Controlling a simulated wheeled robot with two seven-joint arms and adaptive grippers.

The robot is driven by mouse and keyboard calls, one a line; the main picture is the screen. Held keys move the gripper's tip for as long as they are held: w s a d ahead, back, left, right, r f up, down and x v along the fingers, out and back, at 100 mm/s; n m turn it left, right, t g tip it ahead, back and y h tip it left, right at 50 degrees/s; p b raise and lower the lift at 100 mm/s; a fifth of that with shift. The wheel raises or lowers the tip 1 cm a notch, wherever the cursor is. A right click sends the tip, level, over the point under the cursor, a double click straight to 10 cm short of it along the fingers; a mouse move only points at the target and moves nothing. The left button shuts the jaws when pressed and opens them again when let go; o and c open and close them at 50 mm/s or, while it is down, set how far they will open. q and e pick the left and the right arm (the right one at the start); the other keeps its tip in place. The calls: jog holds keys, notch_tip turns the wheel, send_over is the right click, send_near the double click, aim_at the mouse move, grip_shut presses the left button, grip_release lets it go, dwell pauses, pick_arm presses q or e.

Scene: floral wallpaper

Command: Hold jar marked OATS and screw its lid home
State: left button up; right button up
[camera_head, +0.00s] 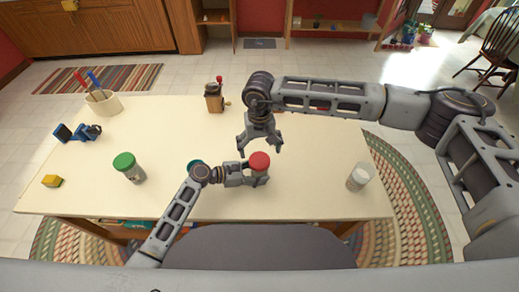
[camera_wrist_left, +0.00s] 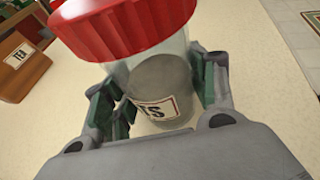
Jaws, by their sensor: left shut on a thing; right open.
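A clear jar with grey-beige contents and a red ribbed lid (camera_head: 259,161) stands near the table's front middle. In the left wrist view the jar (camera_wrist_left: 160,80) carries a white label, partly hidden; its last letters look like "TS". The red lid (camera_wrist_left: 120,25) sits on the jar's top; I cannot tell how tight it is. My left gripper (camera_head: 262,181) is shut around the jar's body, and its fingers show on both sides in the wrist view. My right gripper (camera_head: 259,150) is open and empty, pointing down just behind and above the lid, apart from it.
A green-lidded jar (camera_head: 129,167) stands left, a glass jar with pale contents (camera_head: 358,179) right. A teal item (camera_head: 195,163) is partly behind my left arm.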

dwell(0.3)
pick_arm(q)
jog(key=o, duration=1.1)
jog(key=shift+a, duration=0.15)
jog(key=shift+v, duration=5.85)
jog(key=shift+s, duration=0.15)
